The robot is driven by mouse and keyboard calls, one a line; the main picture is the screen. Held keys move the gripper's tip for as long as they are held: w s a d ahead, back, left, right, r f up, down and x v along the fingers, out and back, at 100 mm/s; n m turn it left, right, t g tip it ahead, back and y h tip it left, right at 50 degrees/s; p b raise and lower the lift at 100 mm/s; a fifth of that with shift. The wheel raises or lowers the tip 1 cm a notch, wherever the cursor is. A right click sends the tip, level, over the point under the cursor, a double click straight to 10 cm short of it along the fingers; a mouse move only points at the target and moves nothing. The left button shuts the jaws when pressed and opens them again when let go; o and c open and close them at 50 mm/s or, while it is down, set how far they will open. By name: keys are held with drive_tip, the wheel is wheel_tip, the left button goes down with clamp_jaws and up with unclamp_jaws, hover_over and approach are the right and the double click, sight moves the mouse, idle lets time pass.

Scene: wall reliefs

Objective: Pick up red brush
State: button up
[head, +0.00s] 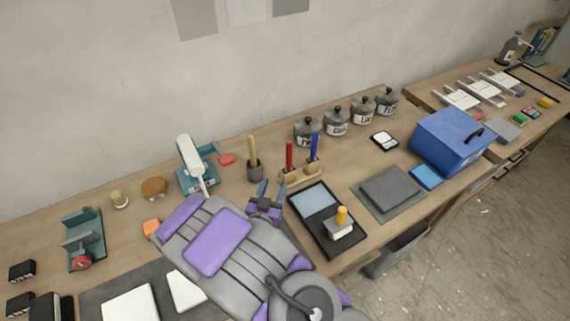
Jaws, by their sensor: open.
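The red brush (290,157) stands upright in a small wooden holder (300,176) near the middle of the workbench. A blue brush (314,147) stands beside it on the right in the same holder. My gripper (268,190) is open and empty, just left of and nearer than the holder, apart from the red brush. My grey and purple arm covers part of the bench below it.
A dark cup with a wooden-handled tool (254,169) stands left of the brushes. Several lidded jars (336,122) line the back. A black tray (325,228) lies in front of the holder, and a blue box (450,140) stands right. A teal device (196,172) stands left.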

approach(290, 155)
drive_tip(key=w+d, duration=0.2)
drive_tip(key=w, duration=0.1)
drive_tip(key=w+a+b, duration=0.1)
drive_tip(key=w, duration=0.1)
drive_tip(key=shift+a, duration=0.15)
drive_tip(key=w, duration=0.2)
drive_tip(key=w+d+b, duration=0.1)
drive_tip(key=w, duration=0.2)
drive_tip(key=shift+d+f, duration=0.1)
drive_tip(key=shift+d, duration=0.15)
drive_tip(key=shift+w, duration=0.25)
drive_tip(key=shift+w+a, duration=0.15)
drive_tip(key=shift+a, duration=0.6)
drive_tip(key=shift+d, duration=0.65)
drive_tip(key=c, duration=0.6)
drive_tip(key=shift+a, duration=0.1)
drive_tip(key=shift+c, duration=1.4)
drive_tip(key=shift+a, duration=0.35)
clamp_jaws()
